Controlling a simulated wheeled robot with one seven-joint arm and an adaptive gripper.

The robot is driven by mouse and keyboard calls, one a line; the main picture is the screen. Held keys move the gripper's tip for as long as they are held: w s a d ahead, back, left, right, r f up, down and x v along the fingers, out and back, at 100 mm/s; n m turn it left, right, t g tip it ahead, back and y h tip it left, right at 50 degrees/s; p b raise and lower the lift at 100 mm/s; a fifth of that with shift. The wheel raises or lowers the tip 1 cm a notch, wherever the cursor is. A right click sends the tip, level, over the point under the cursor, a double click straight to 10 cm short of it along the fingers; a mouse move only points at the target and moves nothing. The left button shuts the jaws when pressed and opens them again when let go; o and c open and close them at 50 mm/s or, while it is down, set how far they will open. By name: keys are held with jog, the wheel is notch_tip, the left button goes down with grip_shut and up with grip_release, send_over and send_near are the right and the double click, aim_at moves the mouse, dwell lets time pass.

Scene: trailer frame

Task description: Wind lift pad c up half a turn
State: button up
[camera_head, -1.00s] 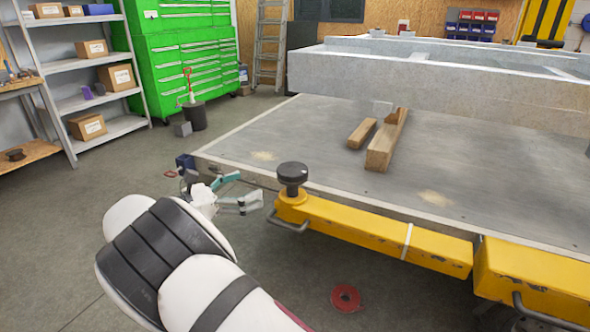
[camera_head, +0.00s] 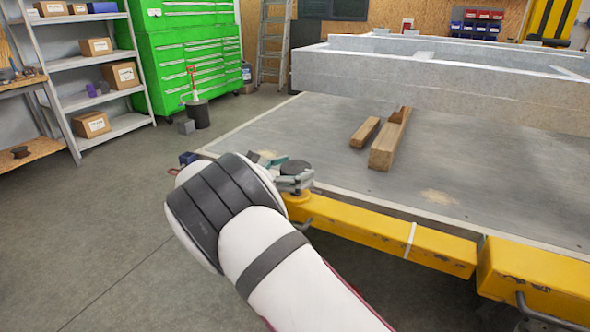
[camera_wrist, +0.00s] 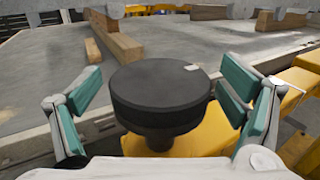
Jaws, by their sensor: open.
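Lift pad c is a round black pad (camera_wrist: 160,92) with a small pale mark near its rim, on a dark stem above a yellow arm (camera_head: 380,234). In the head view the pad (camera_head: 297,168) shows only partly, at the arm's near left end, with my wrist in front of it. My gripper (camera_wrist: 165,105) is open, with one teal-padded finger on each side of the pad. A gap shows between each finger and the pad in the wrist view. The lower stem is partly hidden behind my gripper's body.
A pale metal frame (camera_head: 440,85) is above the platform. A green tool cabinet (camera_head: 190,55) and shelves (camera_head: 110,130) stand back left.

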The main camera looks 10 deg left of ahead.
jog(key=c, duration=1.2)
jog(key=shift+r+p, duration=0.1)
jog(key=shift+p, duration=0.4)
